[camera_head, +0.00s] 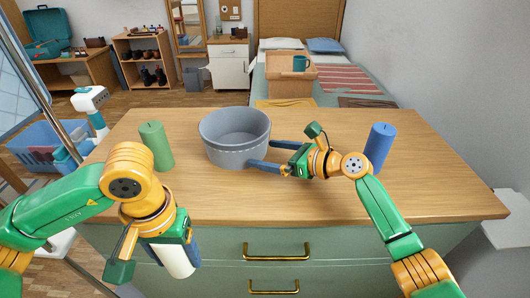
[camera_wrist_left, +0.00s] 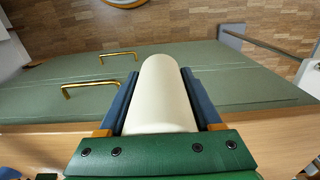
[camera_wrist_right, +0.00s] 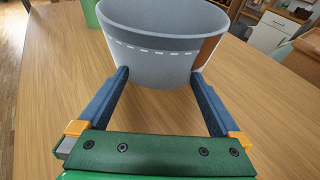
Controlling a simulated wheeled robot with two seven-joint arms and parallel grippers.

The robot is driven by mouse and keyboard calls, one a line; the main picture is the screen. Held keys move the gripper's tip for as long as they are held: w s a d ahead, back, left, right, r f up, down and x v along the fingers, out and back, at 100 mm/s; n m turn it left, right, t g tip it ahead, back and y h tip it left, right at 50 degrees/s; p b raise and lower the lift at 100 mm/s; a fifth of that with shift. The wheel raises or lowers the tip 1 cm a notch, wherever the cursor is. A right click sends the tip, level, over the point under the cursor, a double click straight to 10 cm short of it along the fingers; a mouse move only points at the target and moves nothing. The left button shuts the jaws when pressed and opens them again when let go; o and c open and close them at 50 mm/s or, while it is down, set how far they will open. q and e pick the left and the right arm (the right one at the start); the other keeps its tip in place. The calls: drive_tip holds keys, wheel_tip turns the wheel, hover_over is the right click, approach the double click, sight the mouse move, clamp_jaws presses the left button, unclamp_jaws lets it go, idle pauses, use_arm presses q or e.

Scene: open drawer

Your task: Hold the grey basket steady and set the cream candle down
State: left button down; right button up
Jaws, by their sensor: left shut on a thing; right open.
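The grey basket (camera_head: 226,151) stands upright on the wooden dresser top, left of the middle. It also shows in the right wrist view (camera_wrist_right: 150,58). My right gripper (camera_head: 262,154) is open, with its fingertips close to the basket's near right side; I cannot tell whether they touch it. The cream candle (camera_wrist_left: 163,85) is held between the fingers of my left gripper (camera_wrist_left: 160,95). In the head view the candle (camera_head: 178,260) hangs low at the lower left, in front of the dresser's front edge, partly hidden by my left gripper.
A green candle (camera_head: 157,147) stands left of the basket, and a blue candle (camera_head: 379,147) stands at the right behind my right arm. The dresser top (camera_head: 310,200) is clear at the front middle. Brass drawer handles (camera_head: 276,252) stick out from the front.

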drive_tip(key=shift+c, duration=0.2)
clamp_jaws()
drive_tip(key=shift+o, duration=0.2)
unclamp_jaws()
